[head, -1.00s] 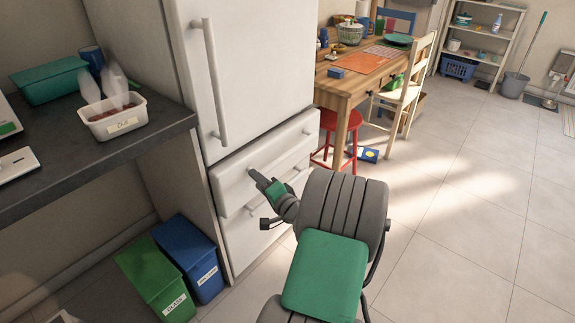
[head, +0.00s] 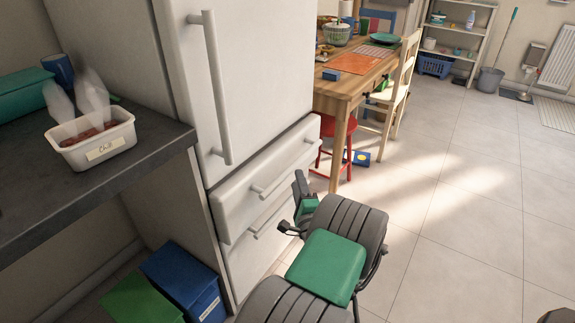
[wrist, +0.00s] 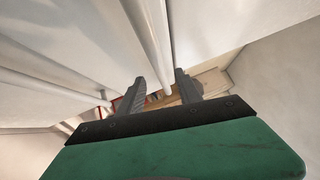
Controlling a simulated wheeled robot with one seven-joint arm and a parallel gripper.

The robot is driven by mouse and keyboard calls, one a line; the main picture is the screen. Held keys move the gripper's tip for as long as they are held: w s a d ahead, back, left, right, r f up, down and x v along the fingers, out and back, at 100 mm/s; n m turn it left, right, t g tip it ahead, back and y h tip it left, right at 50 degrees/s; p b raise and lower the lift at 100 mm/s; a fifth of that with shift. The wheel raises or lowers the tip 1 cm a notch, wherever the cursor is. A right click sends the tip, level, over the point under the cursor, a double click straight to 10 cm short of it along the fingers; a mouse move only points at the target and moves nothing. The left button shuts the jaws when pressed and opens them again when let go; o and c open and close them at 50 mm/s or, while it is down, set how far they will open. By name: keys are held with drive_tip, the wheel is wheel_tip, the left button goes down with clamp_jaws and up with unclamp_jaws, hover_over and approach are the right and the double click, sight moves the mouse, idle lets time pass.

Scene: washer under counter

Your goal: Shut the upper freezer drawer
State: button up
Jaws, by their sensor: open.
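The upper freezer drawer (head: 240,200) is the white front below the tall fridge door. It stands a little proud of the lower drawer (head: 240,262), so it looks slightly open. Its bar handle (head: 284,170) runs across the front. My gripper (head: 300,184) is close in front of the drawer's right part, near the handle; contact cannot be told in the head view. In the wrist view, my gripper (wrist: 162,88) has its fingers apart. A white bar (wrist: 152,40) reaches down between or behind the fingertips; I cannot tell which handle or edge it is.
A dark counter (head: 130,165) with a white tub (head: 92,140) is at left. A blue bin (head: 185,280) and a green bin (head: 140,300) stand below it. A red stool (head: 325,150) and wooden table (head: 335,85) are beyond the fridge. Floor at right is clear.

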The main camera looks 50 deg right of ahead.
sight(294, 168)
drive_tip(key=x, duration=0.7)
drive_tip(key=shift+p, duration=0.35)
drive_tip(key=shift+c, duration=0.3)
clamp_jaws()
idle(0.6)
